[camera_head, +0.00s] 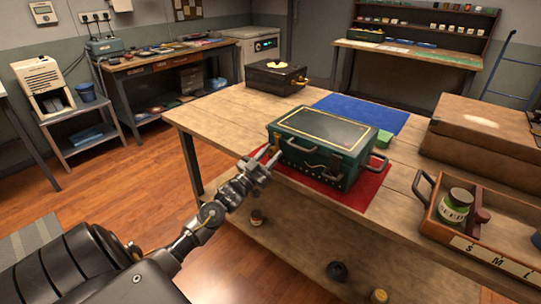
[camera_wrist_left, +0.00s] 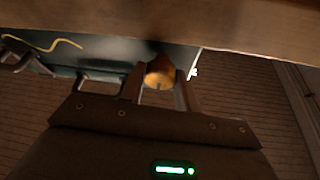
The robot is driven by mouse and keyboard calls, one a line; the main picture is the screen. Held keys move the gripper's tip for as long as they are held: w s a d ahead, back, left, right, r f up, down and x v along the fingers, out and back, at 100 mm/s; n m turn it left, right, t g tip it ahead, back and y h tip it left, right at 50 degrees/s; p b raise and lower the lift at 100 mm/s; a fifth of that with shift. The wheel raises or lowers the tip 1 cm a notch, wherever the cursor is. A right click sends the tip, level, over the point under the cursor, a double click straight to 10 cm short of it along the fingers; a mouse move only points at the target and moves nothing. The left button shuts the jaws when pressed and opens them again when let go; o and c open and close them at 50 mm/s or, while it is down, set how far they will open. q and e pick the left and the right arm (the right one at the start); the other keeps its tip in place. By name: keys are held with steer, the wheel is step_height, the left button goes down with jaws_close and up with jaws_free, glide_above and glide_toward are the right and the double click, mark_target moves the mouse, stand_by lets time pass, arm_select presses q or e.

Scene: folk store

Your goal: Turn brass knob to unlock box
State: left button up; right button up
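A dark green box (camera_head: 318,143) with a thin yellow line around its lid sits closed on a red mat (camera_head: 360,192) on the wooden table. Its brass knob (camera_wrist_left: 159,73) shows in the left wrist view; in the head view it is mostly hidden at the box's left end. My left gripper (camera_head: 268,157) is at that end. Its two fingers (camera_wrist_left: 162,92) stand apart, one on either side of the knob. I cannot tell whether they touch it. My right gripper is not in view.
A black box (camera_head: 276,76) with brass fittings stands at the table's far left. A blue mat (camera_head: 362,113) and a small green block (camera_head: 384,139) lie behind the green box. A brown case (camera_head: 484,140) and a wooden tray (camera_head: 481,250) with jars are at right.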

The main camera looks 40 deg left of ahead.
arm_select(q)
steer(key=c, duration=0.4)
steer(key=shift+o, duration=0.2)
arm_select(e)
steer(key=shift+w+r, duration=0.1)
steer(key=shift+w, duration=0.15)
